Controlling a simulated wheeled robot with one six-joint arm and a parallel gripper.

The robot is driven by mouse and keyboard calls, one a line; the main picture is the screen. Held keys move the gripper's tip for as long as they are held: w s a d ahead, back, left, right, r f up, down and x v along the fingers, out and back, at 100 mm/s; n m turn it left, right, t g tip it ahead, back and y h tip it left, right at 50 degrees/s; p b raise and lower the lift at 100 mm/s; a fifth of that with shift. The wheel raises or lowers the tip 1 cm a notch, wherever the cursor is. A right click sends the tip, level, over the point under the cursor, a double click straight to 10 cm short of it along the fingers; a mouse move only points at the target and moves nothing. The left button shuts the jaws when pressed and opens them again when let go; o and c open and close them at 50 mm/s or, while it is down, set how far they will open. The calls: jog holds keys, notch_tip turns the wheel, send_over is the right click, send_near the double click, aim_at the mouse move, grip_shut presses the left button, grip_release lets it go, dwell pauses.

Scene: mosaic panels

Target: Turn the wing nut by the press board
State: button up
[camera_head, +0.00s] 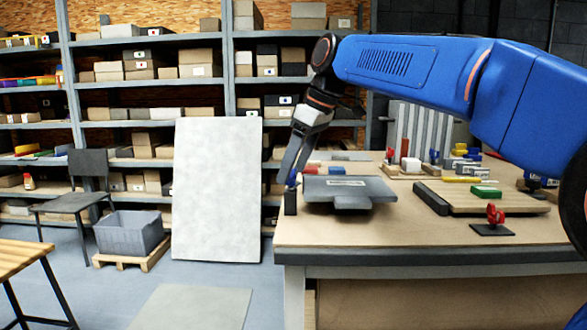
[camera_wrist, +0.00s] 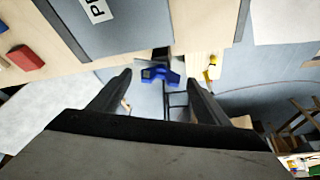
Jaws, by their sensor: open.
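The press board (camera_head: 350,190) is a dark grey slab with a white label, lying near the table's left end. Its labelled edge also shows in the wrist view (camera_wrist: 70,20). A blue wing nut (camera_wrist: 160,74) sits at the board's side, by a dark post (camera_head: 290,203) at the table's left edge. My gripper (camera_head: 290,180) points down over that post. In the wrist view my gripper (camera_wrist: 159,78) is open, and the wing nut shows between the two fingertips. I cannot tell whether the fingers touch it.
A red wing nut (camera_head: 494,214) stands on a black plate at the table's front right. A wooden board (camera_head: 475,200) with a green block (camera_head: 485,191) lies behind it. Several small items crowd the table's back. A red block (camera_wrist: 26,57) lies near the press board.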

jog(key=shift+a+f, duration=0.15)
jog(key=shift+f, duration=0.2)
jog(key=shift+c, duration=0.3)
jog(key=c, duration=1)
jog(key=shift+w+n, duration=0.1)
jog(key=shift+n, duration=0.2)
jog(key=shift+w+n+g+y, duration=0.15)
jog(key=shift+n+g, duration=0.3)
jog(key=shift+n, duration=0.5)
jog(key=shift+s+n+g+y, duration=0.15)
jog(key=shift+n+g, duration=0.3)
jog(key=shift+n, duration=0.5)
jog(key=shift+w, duration=0.1)
jog(key=o, duration=1.1)
jog(key=shift+c, duration=0.2)
